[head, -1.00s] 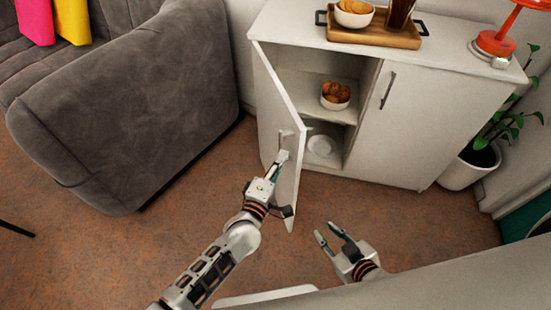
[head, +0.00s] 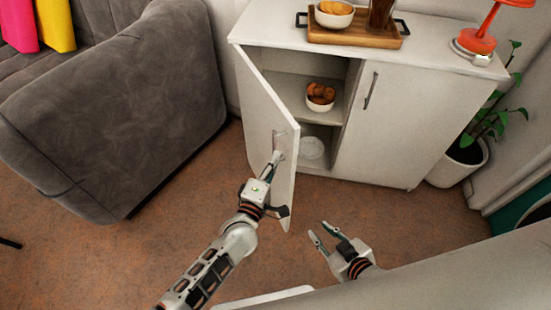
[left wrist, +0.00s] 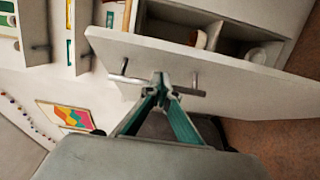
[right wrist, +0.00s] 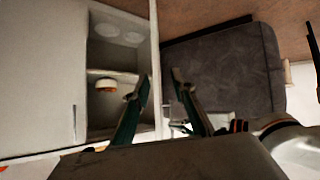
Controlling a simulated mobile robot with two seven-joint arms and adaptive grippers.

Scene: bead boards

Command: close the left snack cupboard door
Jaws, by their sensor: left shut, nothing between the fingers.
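The left cupboard door (head: 258,135) is white and stands partly open, swung out into the room from its left-side hinge. Its bar handle (head: 283,134) faces my left arm; it also shows in the left wrist view (left wrist: 195,80). My left gripper (head: 275,160) is shut and empty, its fingertips at the door's outer face by the handle. In the left wrist view its tips (left wrist: 160,82) overlap the handle; whether they touch it I cannot tell. My right gripper (head: 320,231) is open and empty, low in front of the cupboard and apart from the door.
The cupboard's right door (head: 400,130) is shut. Inside the open side are a snack bowl (head: 320,104) and plates (head: 311,148). A tray (head: 355,38) and red lamp (head: 478,42) stand on top. A grey sofa (head: 120,110) is left, a potted plant (head: 460,165) right.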

